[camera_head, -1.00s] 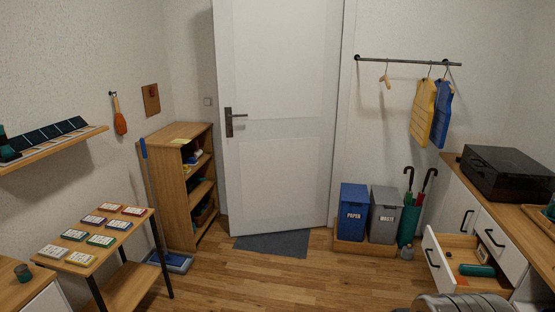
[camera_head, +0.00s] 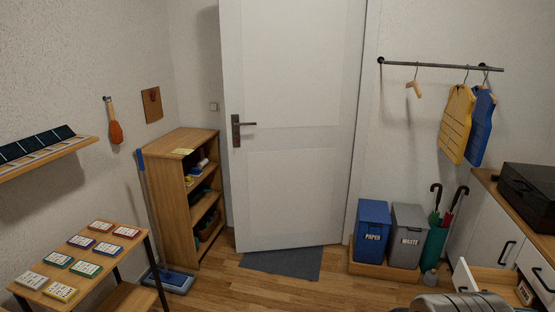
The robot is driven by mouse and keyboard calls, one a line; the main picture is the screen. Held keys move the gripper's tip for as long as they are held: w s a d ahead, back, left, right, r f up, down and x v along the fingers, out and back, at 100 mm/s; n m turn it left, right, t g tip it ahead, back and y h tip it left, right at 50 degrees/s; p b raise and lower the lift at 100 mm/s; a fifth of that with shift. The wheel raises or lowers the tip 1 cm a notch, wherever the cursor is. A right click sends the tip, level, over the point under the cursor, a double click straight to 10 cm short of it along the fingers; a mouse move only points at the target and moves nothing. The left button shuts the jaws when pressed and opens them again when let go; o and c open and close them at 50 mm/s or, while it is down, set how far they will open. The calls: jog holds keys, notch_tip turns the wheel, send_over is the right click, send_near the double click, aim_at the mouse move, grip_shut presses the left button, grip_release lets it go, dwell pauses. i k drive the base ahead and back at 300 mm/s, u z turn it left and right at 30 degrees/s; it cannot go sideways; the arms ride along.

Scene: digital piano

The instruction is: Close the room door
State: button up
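The white room door (camera_head: 290,110) stands at the back wall in the head view. It looks slightly ajar, with its handle side on the left swung a little into the room. Its dark lever handle (camera_head: 238,130) is on the left edge. A grey doormat (camera_head: 285,263) lies on the floor at the foot of the door and partly under it. A grey rounded part of my own body shows at the bottom right edge. My gripper is not visible in this view.
A wooden shelf (camera_head: 170,200) stands left of the door. Blue paper (camera_head: 372,228) and grey waste (camera_head: 407,236) bins and an umbrella stand (camera_head: 433,247) are right of it. A card table (camera_head: 92,250) is at left; an open drawer (camera_head: 490,280) juts out at right. Floor before the door is clear.

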aim_at(291, 68)
jog(key=u, duration=0.2)
jog(key=i, duration=1.55)
jog(key=u, duration=0.55)
jog(key=i, duration=0.9)
jog(key=u, duration=0.35)
jog(key=i, duration=1.1)
jog(key=u, duration=0.25)
